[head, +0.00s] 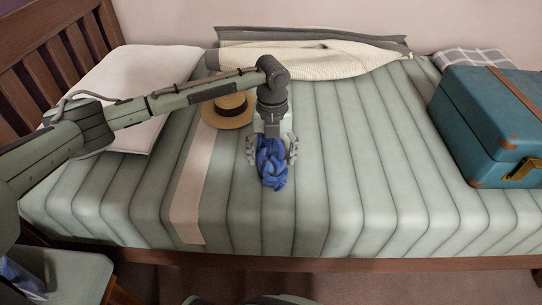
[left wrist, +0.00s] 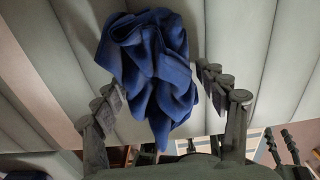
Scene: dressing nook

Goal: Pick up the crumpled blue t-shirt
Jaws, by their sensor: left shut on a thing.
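The crumpled blue t-shirt (head: 271,162) is a bunched bundle at the middle of the bed in the head view. My left gripper (head: 273,150) points down over it, with a finger on each side. In the left wrist view the t-shirt (left wrist: 155,70) fills the space between the fingers of my left gripper (left wrist: 160,95), which is shut on it. I cannot tell whether the cloth still touches the mattress.
A straw hat (head: 228,112) lies just left of the gripper, partly under my arm. A white pillow (head: 135,75) is at the left and a cream knitted garment (head: 310,62) at the back. A teal suitcase (head: 490,125) stands at the right. The mattress (head: 350,150) between is clear.

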